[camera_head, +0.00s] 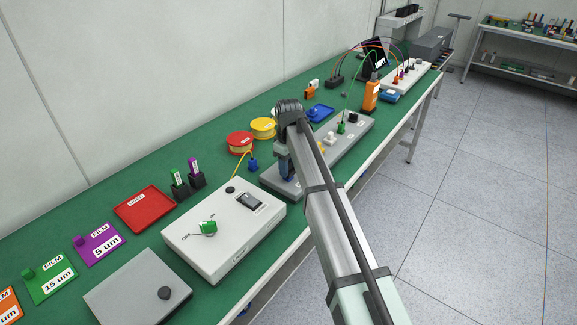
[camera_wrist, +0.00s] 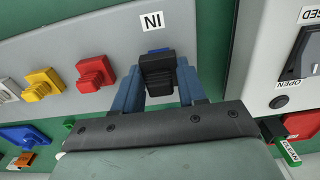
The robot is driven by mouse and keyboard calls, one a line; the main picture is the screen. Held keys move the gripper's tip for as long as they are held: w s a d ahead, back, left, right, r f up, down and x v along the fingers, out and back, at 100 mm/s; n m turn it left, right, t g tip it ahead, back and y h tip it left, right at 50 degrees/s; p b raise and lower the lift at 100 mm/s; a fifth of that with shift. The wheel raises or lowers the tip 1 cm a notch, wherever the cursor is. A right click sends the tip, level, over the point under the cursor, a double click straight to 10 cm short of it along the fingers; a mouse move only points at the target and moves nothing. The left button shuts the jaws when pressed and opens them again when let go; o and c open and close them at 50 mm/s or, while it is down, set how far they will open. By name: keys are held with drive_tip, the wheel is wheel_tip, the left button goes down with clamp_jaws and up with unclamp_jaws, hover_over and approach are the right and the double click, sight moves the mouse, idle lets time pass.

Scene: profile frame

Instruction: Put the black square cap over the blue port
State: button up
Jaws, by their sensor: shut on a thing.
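The black square cap (camera_wrist: 157,66) is between the blue fingers of my gripper (camera_wrist: 158,80), which is shut on it, in the wrist view. A thin sliver of the blue port (camera_wrist: 159,50) shows just beyond the cap, by the label marked IN. The cap hides most of the port; I cannot tell whether the cap is over it or only in front of it. In the head view my gripper (camera_head: 284,168) points down at the near end of the long grey panel (camera_head: 350,140); my arm hides the cap and port there.
Red (camera_wrist: 95,73) and yellow (camera_wrist: 43,83) square pieces stand on the panel beside the gripper. The white instrument box (camera_head: 215,255) stands close to the panel's near end. A red tray (camera_head: 145,210) and spools (camera_head: 240,143) lie on the green bench.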

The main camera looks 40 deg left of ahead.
drive_tip(key=shift+f, duration=1)
idle(0.5)
drive_tip(key=o, duration=1.1)
wheel_tip(320, 180, up, 14)
drive_tip(key=shift+f, duration=0.15)
idle(0.6)
